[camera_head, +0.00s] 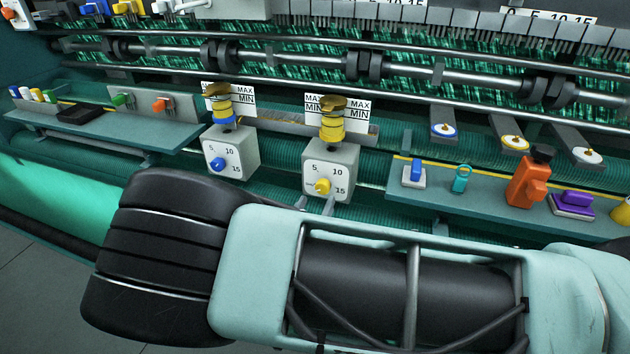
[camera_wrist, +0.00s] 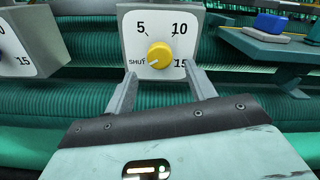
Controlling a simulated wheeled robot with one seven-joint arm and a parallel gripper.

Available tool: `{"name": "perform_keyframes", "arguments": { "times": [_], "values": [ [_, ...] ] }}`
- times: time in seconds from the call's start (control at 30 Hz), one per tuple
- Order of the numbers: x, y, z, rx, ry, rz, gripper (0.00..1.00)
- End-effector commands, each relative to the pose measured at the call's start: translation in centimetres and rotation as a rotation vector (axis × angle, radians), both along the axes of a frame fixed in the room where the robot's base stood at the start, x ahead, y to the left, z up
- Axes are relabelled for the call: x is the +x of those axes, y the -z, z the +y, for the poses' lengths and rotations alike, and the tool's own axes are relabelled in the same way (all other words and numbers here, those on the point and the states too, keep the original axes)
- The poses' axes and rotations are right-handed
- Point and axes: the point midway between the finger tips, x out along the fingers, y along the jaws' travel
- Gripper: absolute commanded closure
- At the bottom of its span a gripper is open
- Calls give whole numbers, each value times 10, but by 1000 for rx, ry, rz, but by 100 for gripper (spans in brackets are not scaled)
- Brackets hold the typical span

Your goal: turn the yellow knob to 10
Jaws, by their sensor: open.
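The yellow knob (camera_head: 322,186) sits on the white dial face of a grey box right of centre in the head view. In the wrist view the yellow knob (camera_wrist: 159,55) is straight ahead, with its mark toward SHUT at the lower left. The dial face (camera_wrist: 133,24) reads SHUT, 5, 10 and 15, with 10 at the upper right. My gripper (camera_wrist: 160,82) is open, its two fingers apart just below and in front of the knob, with nothing between them. Any contact with the box cannot be told. In the head view my arm covers the foreground.
A similar box with a blue knob (camera_head: 218,164) stands to the left. A shelf on the right holds a blue block (camera_head: 416,171), an orange bottle (camera_head: 529,179) and a purple item (camera_head: 573,202). Yellow-banded cylinders stand above both boxes. Green netting and rollers lie behind.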

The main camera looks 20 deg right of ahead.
Motion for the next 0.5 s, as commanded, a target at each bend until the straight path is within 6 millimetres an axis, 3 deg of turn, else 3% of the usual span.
{"name": "perform_keyframes", "arguments": {
  "times": [0.2,0.5],
  "values": [
    [27,-2,-20,0,2,0,45],
    [38,0,-28,2,0,0,45]
  ]
}}
